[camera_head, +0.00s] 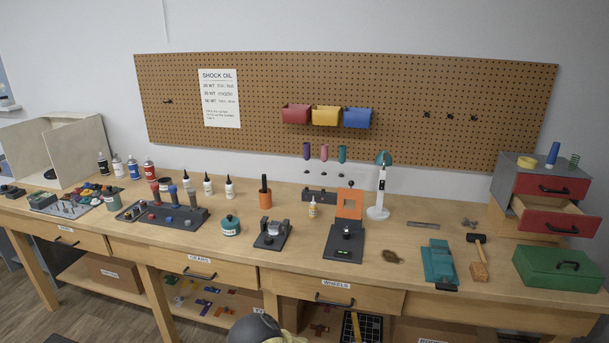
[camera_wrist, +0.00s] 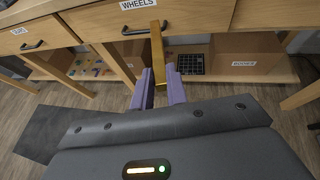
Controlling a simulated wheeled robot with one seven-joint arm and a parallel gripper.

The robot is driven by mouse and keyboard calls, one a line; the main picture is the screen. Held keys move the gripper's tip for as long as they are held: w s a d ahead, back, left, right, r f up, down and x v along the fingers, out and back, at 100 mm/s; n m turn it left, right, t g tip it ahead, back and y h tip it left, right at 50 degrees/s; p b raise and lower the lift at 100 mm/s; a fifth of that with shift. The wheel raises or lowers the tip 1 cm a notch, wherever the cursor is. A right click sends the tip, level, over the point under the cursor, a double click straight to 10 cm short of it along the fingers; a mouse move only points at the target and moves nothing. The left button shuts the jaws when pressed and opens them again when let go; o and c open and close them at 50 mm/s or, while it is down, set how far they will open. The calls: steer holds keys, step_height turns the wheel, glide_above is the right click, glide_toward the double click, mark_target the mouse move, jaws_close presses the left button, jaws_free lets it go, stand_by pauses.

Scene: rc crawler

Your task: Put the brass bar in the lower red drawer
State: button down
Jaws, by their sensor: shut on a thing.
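The brass bar (camera_wrist: 157,52) is a long golden bar held upright between the purple fingers of my gripper (camera_wrist: 159,88) in the wrist view. My gripper is shut on its lower part, in front of the bench and below its top. In the head view the upper part of the bar (camera_head: 356,326) shows at the bottom edge; the fingers are out of that picture. The lower red drawer (camera_head: 556,222) is pulled open in the grey cabinet (camera_head: 507,178) at the right end of the bench. The upper red drawer (camera_head: 541,185) is shut.
A green box (camera_head: 556,268) stands in front of the open drawer. A mallet (camera_head: 479,262) and a teal vise-like tool (camera_head: 439,262) are left of it. A blue cone and a tape roll sit on the cabinet. The bench's front edge and the WHEELS drawer (camera_head: 333,292) are near the bar.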

steer(key=s+f, duration=0.4)
steer(key=f, duration=0.1)
steer(key=shift+s+f, duration=0.15)
steer(key=shift+f, duration=0.1)
stand_by(0.4)
